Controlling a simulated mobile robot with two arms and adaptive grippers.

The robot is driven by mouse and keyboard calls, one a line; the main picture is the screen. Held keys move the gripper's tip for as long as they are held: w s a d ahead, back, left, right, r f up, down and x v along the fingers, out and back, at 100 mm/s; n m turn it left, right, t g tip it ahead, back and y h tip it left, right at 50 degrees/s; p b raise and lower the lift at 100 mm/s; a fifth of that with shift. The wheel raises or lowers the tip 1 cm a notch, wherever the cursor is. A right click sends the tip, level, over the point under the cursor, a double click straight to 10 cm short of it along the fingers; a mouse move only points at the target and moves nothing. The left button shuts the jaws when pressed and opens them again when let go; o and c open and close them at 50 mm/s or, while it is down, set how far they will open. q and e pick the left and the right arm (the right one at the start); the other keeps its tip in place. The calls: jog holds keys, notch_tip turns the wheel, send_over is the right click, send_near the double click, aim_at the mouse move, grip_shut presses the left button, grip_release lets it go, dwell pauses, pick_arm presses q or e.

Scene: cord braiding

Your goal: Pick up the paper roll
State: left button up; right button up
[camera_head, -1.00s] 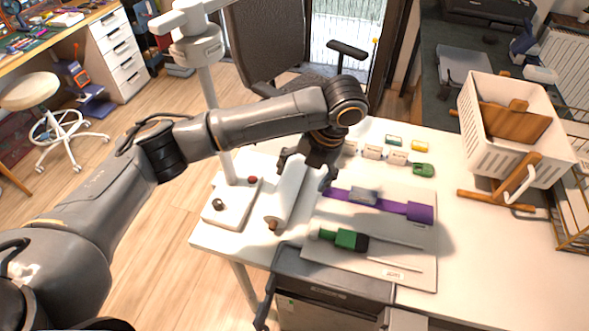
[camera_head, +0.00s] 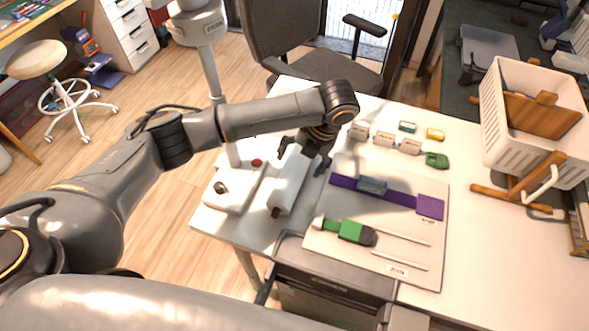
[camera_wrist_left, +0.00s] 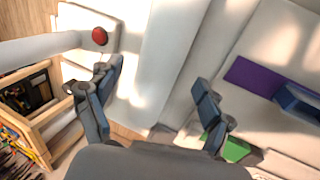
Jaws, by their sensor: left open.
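The paper roll (camera_head: 288,183) is a long white cylinder with a brown core end, lying on the white table beside the white stand base. In the left wrist view the roll (camera_wrist_left: 170,55) runs between the two fingers. My left gripper (camera_head: 303,156) is open over the far part of the roll, with one finger on each side. In the left wrist view the open fingers (camera_wrist_left: 158,74) are apart from each other, and I cannot tell whether they touch the roll. My right gripper is out of view.
The stand base (camera_head: 232,190) with a red button is close on the roll's left. A board (camera_head: 375,262) with a purple strap (camera_head: 345,183) and a green-handled tool (camera_head: 350,231) lies right. A white basket (camera_head: 500,125) stands far right. The table's front right is clear.

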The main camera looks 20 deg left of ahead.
aim_at(298, 166)
pick_arm(q)
jog(key=x, duration=0.4)
jog(key=shift+a+f, duration=0.1)
jog(key=shift+f, duration=0.1)
jog(key=shift+w, duration=0.1)
jog(key=c, duration=1.5)
